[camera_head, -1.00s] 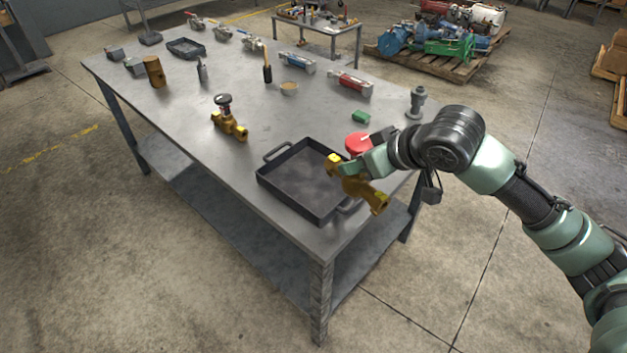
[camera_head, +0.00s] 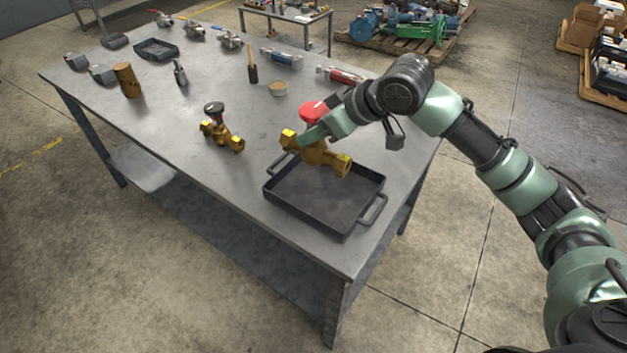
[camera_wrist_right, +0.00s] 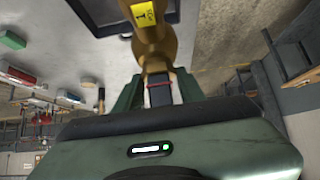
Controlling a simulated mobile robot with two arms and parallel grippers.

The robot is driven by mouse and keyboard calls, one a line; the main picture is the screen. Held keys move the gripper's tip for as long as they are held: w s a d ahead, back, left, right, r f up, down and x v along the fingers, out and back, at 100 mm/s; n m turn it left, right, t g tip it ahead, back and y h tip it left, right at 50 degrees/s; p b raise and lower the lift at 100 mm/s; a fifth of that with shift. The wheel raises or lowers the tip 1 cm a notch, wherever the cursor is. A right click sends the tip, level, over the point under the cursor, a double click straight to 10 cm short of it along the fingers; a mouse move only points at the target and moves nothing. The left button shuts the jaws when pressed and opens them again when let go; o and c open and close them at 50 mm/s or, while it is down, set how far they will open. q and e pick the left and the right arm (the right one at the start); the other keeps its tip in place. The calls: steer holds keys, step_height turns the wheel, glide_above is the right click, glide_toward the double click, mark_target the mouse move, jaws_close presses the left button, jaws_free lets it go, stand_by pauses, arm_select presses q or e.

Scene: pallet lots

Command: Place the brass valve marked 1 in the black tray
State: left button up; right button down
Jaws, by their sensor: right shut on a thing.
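The brass valve (camera_head: 318,152) with a red handwheel (camera_head: 313,113) is held by my right gripper (camera_head: 314,134). It appears raised over the back rim of the black tray. In the right wrist view the valve (camera_wrist_right: 154,48) carries a yellow tag reading 1 and sits between the fingers. The black tray (camera_head: 312,221) lies on the table near its front corner and looks empty inside; the valve hides part of its back rim. A second brass valve (camera_head: 221,138) with a dark handwheel stands left of the tray. My left gripper is out of view.
The grey metal table (camera_head: 190,165) also bears a small bowl (camera_head: 278,89), a brown cylinder (camera_head: 126,80), a smaller dark tray (camera_head: 156,49) and several fittings towards the back. The table's front edge is close to the black tray.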

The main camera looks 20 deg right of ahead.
mark_target(322, 144)
step_height(322, 144, down, 4)
steer(key=shift+s+f, duration=0.1)
steer(key=shift+f, duration=0.05)
steer(key=f+p, duration=0.1)
steer(key=f, duration=1)
steer(key=shift+w+p, duration=0.2)
steer(key=shift+p, duration=0.15)
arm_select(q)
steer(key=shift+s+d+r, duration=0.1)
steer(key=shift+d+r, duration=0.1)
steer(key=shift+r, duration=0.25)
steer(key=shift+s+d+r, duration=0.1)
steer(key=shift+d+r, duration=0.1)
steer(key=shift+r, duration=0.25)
arm_select(e)
steer(key=c, duration=0.9)
jaws_free()
steer(key=shift+s+f, duration=0.1)
steer(key=shift+o, duration=0.2)
